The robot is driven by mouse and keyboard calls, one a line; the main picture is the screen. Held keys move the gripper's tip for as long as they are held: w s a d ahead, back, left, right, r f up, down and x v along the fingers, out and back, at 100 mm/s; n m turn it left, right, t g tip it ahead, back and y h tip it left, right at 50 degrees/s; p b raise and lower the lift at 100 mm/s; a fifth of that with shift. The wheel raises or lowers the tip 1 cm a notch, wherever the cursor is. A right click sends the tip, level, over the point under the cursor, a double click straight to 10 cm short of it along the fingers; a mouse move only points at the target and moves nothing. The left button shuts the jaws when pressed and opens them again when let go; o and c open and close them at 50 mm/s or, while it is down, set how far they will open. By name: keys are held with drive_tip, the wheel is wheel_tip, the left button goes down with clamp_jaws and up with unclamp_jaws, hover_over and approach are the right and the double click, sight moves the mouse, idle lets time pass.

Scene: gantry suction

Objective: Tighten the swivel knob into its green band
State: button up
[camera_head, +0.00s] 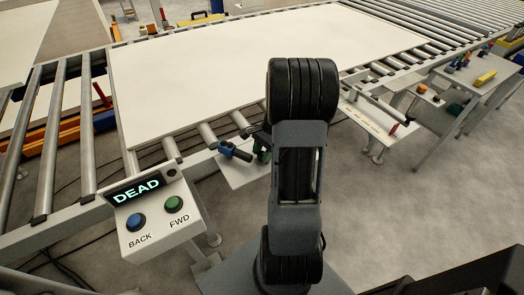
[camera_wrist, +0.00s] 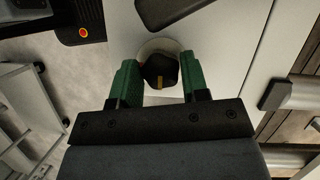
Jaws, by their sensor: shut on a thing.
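The swivel knob (camera_wrist: 160,70) is a small black knob with a yellow mark on its near face. It sits in the middle of the wrist view, in front of a pale round base (camera_wrist: 158,46) on a light grey surface. My gripper (camera_wrist: 161,72) has green fingers, one on each side of the knob, and is shut on it. I cannot make out a green band in the wrist view. In the head view my arm covers most of the gripper and the knob is hidden; only some green of the fingers shows beside the arm.
A roller conveyor carries a large white board (camera_head: 210,65). A control box (camera_head: 160,222) reading DEAD, with BACK and FWD buttons, stands at its front left. A blue-handled part (camera_head: 235,152) is close left of my arm. A dark block (camera_wrist: 168,10) is just beyond the knob.

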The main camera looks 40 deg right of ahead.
drive_tip(key=shift+r+m+t+p, duration=0.1)
drive_tip(key=shift+m+t+p, duration=0.45)
drive_tip(key=shift+m, duration=0.95)
drive_tip(key=o, duration=0.9)
drive_tip(key=v, duration=0.7)
drive_tip(key=p+v, duration=0.1)
drive_tip(key=v, duration=0.5)
drive_tip(key=shift+s+r, duration=0.25)
drive_tip(key=shift+r, duration=0.15)
